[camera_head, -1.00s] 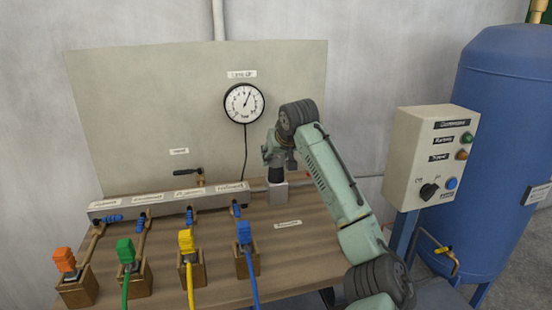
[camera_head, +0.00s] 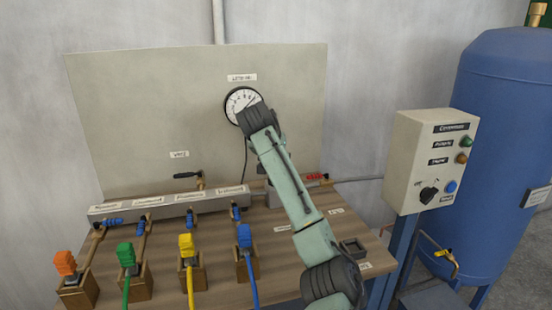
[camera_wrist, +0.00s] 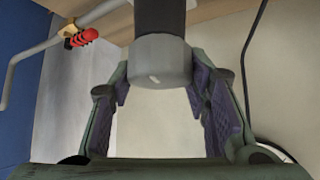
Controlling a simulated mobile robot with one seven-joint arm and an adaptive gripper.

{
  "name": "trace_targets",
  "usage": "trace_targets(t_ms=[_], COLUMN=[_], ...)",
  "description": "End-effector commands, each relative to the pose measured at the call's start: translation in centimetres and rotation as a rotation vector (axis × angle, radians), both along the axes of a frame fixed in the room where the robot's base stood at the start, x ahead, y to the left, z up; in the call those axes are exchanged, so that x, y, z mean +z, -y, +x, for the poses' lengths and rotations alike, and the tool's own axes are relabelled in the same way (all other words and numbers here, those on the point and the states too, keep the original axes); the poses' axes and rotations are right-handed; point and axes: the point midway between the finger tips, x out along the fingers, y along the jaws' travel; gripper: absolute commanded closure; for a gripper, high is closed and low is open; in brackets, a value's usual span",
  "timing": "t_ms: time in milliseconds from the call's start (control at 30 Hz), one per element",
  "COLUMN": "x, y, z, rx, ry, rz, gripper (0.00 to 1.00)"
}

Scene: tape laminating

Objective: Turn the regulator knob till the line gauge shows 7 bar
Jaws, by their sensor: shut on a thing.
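The regulator knob (camera_wrist: 160,62) is a grey cap with a white mark, below a black body in the upside-down wrist view. My gripper (camera_wrist: 162,100) has one finger on each side of the knob and is shut on it. In the head view my arm hides the knob and the fingers. The line gauge (camera_head: 236,101) is a round white dial with a black rim on the back panel. My arm covers its lower right, and I cannot read its needle. A dark rim and cable, likely the gauge's, show at lower right in the wrist view.
A red-handled valve (camera_head: 317,178) sits on the pipe to the right of my arm. The manifold (camera_head: 165,203) and several coloured connectors with hoses are on the left. A control box (camera_head: 432,160) and blue tank (camera_head: 510,140) stand at right.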

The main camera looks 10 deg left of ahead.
Motion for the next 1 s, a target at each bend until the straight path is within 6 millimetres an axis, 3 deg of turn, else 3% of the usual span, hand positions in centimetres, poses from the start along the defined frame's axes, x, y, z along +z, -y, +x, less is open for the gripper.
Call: trace_targets(t_ms=[367,400,700,1000], x=[-0.19,-0.19,-0.08,0.08], y=[0.08,0.08,0.04,-0.01], z=[-0.02,-0.02,0.00,-0.10], rx=[-0.004,-0.004,-0.003,-0.002], ry=[-0.005,-0.005,-0.002,-0.001], rz=[-0.003,-0.003,-0.001,-0.001], gripper=[0.85,0.55,0.36,0.36])
